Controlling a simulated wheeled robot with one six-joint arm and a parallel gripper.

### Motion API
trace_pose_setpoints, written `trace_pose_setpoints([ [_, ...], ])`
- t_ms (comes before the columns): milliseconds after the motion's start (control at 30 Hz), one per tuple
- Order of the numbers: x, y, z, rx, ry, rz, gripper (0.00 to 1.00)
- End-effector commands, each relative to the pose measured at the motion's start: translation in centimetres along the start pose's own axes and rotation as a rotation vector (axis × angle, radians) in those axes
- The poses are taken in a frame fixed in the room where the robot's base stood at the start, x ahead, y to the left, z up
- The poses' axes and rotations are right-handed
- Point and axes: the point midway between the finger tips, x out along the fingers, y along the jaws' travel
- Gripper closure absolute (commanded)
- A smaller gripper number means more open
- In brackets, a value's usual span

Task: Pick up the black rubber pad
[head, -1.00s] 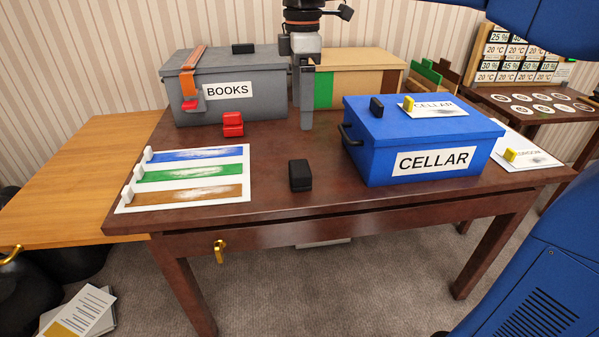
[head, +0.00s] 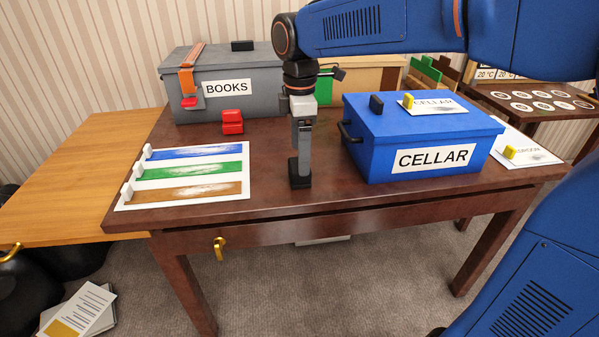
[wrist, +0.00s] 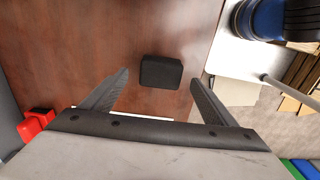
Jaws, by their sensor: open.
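The black rubber pad (head: 301,183) is a small dark block on the brown table, near its front edge and left of the blue CELLAR box. In the head view my gripper (head: 300,166) points down directly at it and hides part of it. In the wrist view the pad (wrist: 161,72) shows whole, in line with the gap between the fingertips of my gripper (wrist: 159,78). The fingers are spread wide with nothing held. I cannot tell the exact height of the fingertips over the pad.
The blue CELLAR box (head: 385,145) stands right of my gripper, with a black block (head: 376,103) on its lid. A red block (head: 232,122) and a striped white board (head: 222,196) are to the left. The grey BOOKS box (head: 247,75) is behind.

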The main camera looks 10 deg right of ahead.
Motion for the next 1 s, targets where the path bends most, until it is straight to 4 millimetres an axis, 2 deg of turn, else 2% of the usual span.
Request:
trace_pose_setpoints([
  [333, 4.3, -0.2, -0.1, 0.000, -0.001, -0.003, 0.20],
  [667, 4.9, -0.1, -0.1, 0.000, 0.000, -0.001, 0.20],
  [867, 4.9, -0.1, -0.1, 0.000, 0.000, -0.001, 0.64],
  [1000, 4.9, -0.1, -0.1, 0.000, 0.000, -0.001, 0.64],
])
